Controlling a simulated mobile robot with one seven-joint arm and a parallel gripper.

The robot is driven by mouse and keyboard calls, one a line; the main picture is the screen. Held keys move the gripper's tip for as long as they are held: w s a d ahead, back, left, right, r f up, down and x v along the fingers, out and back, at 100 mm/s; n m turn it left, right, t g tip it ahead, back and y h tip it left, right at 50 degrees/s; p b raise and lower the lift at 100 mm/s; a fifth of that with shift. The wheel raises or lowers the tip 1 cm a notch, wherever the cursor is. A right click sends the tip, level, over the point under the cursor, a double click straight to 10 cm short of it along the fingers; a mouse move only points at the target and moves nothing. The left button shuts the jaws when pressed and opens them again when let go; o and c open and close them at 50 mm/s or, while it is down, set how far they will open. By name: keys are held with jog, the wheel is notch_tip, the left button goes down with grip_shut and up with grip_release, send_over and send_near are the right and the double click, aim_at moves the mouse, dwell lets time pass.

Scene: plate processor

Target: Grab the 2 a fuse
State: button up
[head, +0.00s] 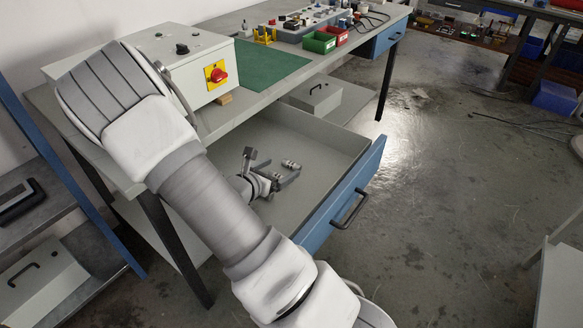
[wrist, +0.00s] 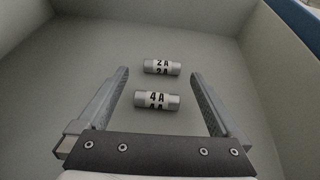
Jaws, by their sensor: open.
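The 2 A fuse (wrist: 162,67) is a small grey cylinder with a white label reading "2 A", lying on its side on the drawer floor. The 4 A fuse (wrist: 157,100) lies nearer my wrist, parallel to it with a small gap. My gripper (wrist: 160,73) is open and empty. Its fingertips reach to about either side of the 2 A fuse, and the 4 A fuse lies farther back between the fingers. No finger appears to touch a fuse. In the head view my gripper (head: 272,164) is low inside the drawer, with small fuses beside it whose labels are unreadable.
The open drawer (head: 335,150) has grey walls and a blue front (head: 345,200) with a dark handle. Above it is the workbench with a control box (head: 190,62), a green mat (head: 262,65) and small bins (head: 320,42). The drawer floor around the fuses is clear.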

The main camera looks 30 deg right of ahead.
aim_at(291, 164)
jog(key=b+x, duration=0.1)
jog(key=x, duration=0.3)
jog(key=shift+d+f+b, duration=0.15)
jog(key=shift+d+b, duration=0.2)
jog(key=shift+d, duration=0.05)
jog(key=c, duration=1.3)
notch_tip(291, 164, up, 4)
jog(key=shift+r+p, duration=0.2)
jog(key=shift+p, duration=1)
jog(key=s+r+p, duration=0.2)
jog(key=s+p, duration=0.1)
jog(key=s, duration=0.1)
jog(key=s+r+p, duration=0.2)
jog(key=s+p, duration=0.1)
jog(key=s+r+p, duration=0.3)
jog(key=s, duration=0.1)
jog(key=shift+s+d, duration=0.3)
